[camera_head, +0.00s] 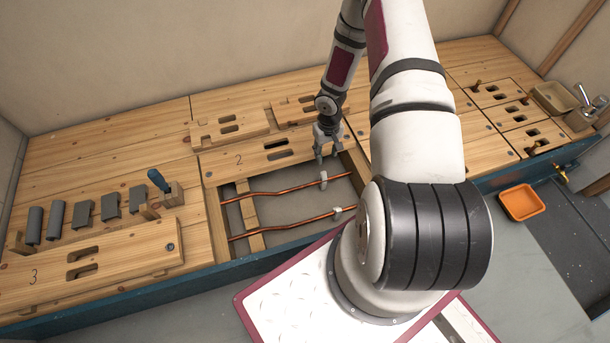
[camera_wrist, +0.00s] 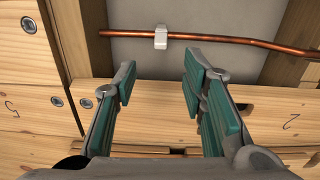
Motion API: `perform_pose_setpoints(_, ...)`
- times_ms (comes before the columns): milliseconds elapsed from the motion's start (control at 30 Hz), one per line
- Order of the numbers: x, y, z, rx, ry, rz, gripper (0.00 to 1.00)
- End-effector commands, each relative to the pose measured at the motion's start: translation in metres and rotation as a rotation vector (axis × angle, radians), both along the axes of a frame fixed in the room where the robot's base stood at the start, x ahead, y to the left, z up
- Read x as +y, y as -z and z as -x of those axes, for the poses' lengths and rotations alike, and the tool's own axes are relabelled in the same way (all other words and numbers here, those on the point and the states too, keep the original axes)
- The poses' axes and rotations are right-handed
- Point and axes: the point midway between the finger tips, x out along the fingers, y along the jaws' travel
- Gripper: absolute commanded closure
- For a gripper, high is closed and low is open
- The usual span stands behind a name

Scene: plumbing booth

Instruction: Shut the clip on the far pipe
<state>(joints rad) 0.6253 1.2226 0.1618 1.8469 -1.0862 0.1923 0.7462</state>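The far copper pipe (camera_head: 285,190) runs left to right across the recess in the bench. A small pale clip (camera_head: 323,179) sits on it towards its right part. In the wrist view the pipe (camera_wrist: 235,41) crosses the top, with the clip (camera_wrist: 160,37) around it; I cannot tell whether the clip is open or shut. My gripper (camera_head: 328,158) points down just behind the far pipe, over the recess's back edge. In the wrist view its fingers (camera_wrist: 158,75) are apart with nothing between them, and the clip shows beyond the gap, apart from the tips.
The near copper pipe (camera_head: 290,228) carries its own pale clip (camera_head: 338,213). A wooden panel marked 2 (camera_head: 222,168) lies behind the recess. Grey pieces (camera_head: 82,212) and a blue-handled tool (camera_head: 158,180) stand at left. An orange tray (camera_head: 521,202) is at right.

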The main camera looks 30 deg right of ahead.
Motion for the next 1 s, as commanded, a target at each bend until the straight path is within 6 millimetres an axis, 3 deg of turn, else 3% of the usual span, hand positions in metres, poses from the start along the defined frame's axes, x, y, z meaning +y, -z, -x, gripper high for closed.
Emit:
perform_pose_setpoints(133,-0.009,0.0,-0.002,-0.023,0.051,-0.008,0.62)
perform_pose_setpoints(267,-0.008,0.016,-0.002,-0.023,0.048,-0.008,0.62)
perform_pose_setpoints(700,-0.008,0.101,-0.002,-0.022,0.045,-0.008,0.62)
perform_pose_setpoints(1000,-0.008,0.132,-0.001,-0.021,0.045,-0.007,0.62)
